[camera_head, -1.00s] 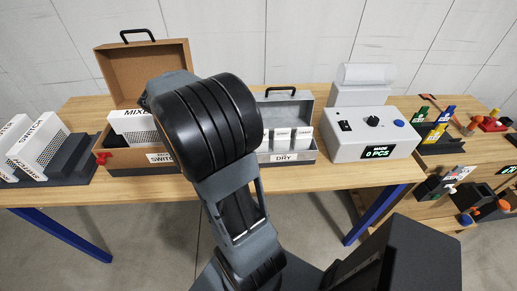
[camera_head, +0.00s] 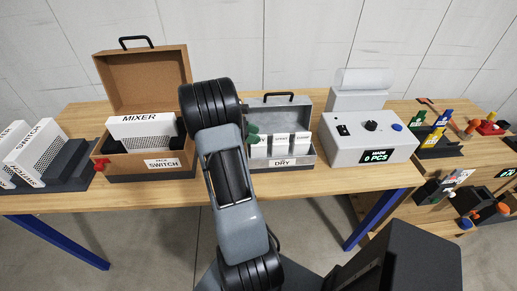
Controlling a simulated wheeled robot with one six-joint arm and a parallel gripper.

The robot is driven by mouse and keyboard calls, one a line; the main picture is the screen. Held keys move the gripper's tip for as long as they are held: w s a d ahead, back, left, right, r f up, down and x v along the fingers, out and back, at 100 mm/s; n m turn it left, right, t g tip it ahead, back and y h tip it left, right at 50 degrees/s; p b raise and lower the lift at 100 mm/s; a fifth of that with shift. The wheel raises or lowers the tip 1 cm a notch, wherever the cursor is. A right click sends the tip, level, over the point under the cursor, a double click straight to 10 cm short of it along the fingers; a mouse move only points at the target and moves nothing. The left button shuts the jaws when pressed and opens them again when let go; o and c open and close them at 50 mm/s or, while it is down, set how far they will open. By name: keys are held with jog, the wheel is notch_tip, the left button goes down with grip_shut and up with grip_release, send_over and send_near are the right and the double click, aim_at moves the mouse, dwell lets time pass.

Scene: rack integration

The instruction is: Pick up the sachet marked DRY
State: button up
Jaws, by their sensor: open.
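White sachets (camera_head: 280,146) stand upright in a row in an open grey case (camera_head: 309,160) with a DRY label (camera_head: 283,163) on its front. Three show, and the left one is partly covered. The print on them is too small to read. My arm rises in front of the table, its upper joint just left of the grey case. My gripper is hidden behind the arm. A small dark green part (camera_head: 253,133) shows beside the arm at the left sachet; I cannot tell what it belongs to.
An open brown case (camera_head: 125,167) labelled SWITCH holds a white MIXER box (camera_head: 145,129). White SWITCH boxes (camera_head: 38,146) lean in a dark rack at left. A grey counter box (camera_head: 345,150) reading 0 PCS stands right of the grey case. The table front (camera_head: 330,181) is clear.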

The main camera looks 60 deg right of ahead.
jog(key=shift+s+d+f, duration=0.3)
jog(key=shift+s+f, duration=0.05)
jog(key=shift+s, duration=0.15)
grip_shut()
